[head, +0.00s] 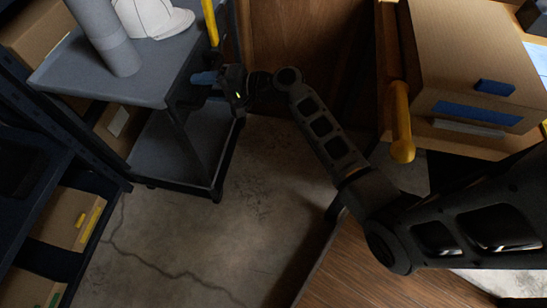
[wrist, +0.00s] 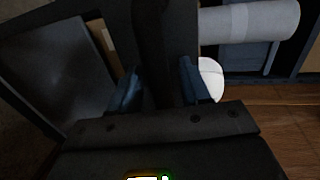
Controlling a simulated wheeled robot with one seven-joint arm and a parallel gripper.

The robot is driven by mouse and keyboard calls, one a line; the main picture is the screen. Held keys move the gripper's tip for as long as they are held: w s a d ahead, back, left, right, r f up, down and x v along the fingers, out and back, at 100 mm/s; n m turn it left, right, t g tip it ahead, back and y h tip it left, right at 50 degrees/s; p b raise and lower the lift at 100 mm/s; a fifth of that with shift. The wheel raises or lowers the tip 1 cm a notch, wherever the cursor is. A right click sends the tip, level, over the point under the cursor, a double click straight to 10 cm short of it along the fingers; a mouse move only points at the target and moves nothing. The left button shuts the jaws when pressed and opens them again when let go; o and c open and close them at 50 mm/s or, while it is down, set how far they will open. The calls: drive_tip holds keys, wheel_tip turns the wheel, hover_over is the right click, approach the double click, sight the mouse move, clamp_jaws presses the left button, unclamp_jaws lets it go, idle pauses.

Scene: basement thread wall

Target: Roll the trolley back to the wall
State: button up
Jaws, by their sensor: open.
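The grey trolley (head: 170,72) stands at the left in the head view, with an upper tray, a lower shelf (head: 180,160) and dark posts. A yellow upright bar (head: 210,22) shows at its far right corner. My gripper (head: 204,78) is at the trolley's right side, just below the upper tray's level. In the wrist view, the blue fingers of my gripper (wrist: 160,86) are open, one on each side of a dark post (wrist: 153,45) of the trolley. I cannot tell whether they touch it. A grey roll (head: 105,38) and a white cap (head: 153,17) are on the upper tray.
Dark shelving with cardboard boxes (head: 65,219) stands close at the left. A wooden panel (head: 300,45) is behind. Cracked concrete floor (head: 175,240) is clear in front of the trolley.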

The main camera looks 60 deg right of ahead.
drive_tip(key=s+a+p, duration=0.3)
drive_tip(key=s+a, duration=0.1)
drive_tip(key=a, duration=0.6)
drive_tip(key=s+n+g+h+p, duration=0.1)
drive_tip(key=s+n+h, duration=0.2)
drive_tip(key=s, duration=2)
drive_tip(key=shift+d+r+n+g+h, duration=0.2)
drive_tip(key=shift+n+g+h, duration=0.15)
drive_tip(key=shift+h, duration=0.65)
drive_tip(key=shift+s+p, duration=0.1)
drive_tip(key=shift+p, duration=0.2)
drive_tip(key=s+a+r+n+t, duration=0.1)
drive_tip(key=s+r+n+t, duration=0.1)
drive_tip(key=s+r+n, duration=0.8)
drive_tip(key=s+r, duration=0.4)
drive_tip(key=r, duration=0.3)
drive_tip(key=shift+a+r+h+p, duration=0.15)
drive_tip(key=shift+h+p, duration=0.25)
